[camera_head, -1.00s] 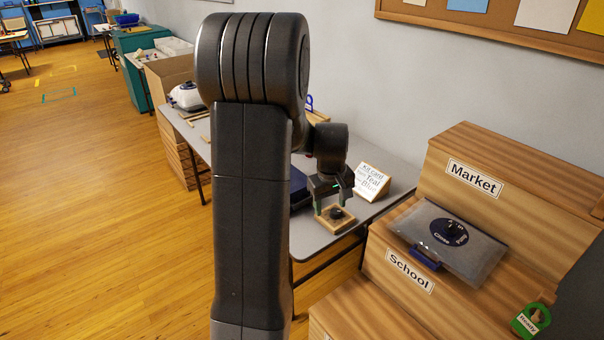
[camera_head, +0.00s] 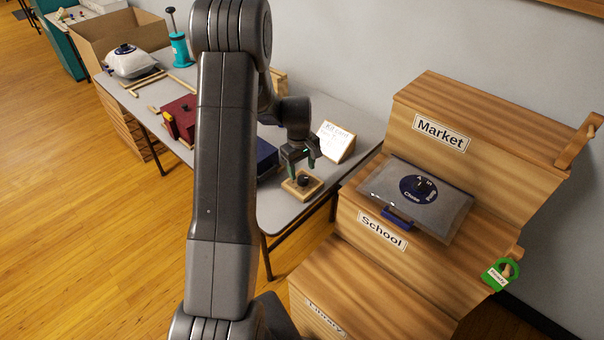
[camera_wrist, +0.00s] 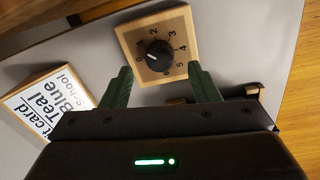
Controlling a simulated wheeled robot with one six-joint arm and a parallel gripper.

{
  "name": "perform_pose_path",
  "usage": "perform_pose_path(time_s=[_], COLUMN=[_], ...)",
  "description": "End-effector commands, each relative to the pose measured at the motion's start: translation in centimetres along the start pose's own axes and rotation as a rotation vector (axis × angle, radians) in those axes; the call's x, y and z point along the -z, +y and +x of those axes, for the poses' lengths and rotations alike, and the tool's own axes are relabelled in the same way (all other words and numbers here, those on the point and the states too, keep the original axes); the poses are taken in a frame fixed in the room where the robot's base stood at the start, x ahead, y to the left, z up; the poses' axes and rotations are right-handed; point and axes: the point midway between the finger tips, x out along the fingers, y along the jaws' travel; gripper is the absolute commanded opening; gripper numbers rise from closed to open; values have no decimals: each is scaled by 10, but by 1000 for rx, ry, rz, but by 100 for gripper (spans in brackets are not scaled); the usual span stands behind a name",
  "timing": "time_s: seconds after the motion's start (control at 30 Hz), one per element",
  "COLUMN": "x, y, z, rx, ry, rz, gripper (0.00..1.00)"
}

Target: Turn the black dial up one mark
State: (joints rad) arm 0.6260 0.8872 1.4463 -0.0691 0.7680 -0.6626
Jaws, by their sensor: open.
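The black dial (camera_wrist: 158,53) sits on a square wooden block (camera_wrist: 130,35) with marks 0 to 5 around it. Its white pointer line appears to point toward the 0 side; the exact mark is hard to tell. In the head view the dial (camera_head: 304,180) and block (camera_head: 290,188) are near the front edge of the grey table (camera_head: 285,210). My gripper (camera_wrist: 159,69) is open and empty. Its green fingers are apart, one on each side of the dial in the wrist picture. In the head view my gripper (camera_head: 302,171) is just over the block, apparently not touching the dial.
A white kit card stand (camera_head: 336,141) is behind the block. A dark blue box (camera_head: 267,157) is left of it. Wooden steps with a grey pouch (camera_head: 390,187) on the School step are to the right. A red box (camera_head: 181,117) stands farther left on the table.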

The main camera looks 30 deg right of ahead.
Motion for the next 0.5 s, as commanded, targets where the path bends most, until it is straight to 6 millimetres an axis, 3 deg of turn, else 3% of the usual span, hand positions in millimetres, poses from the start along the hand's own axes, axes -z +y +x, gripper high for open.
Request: perform_pose_path(time_s=[0.2,0.5], x=[0,0], y=[0,0], z=[28,38], rx=[1,0], ry=[-1,0], rz=[1,0], gripper=[55,55])
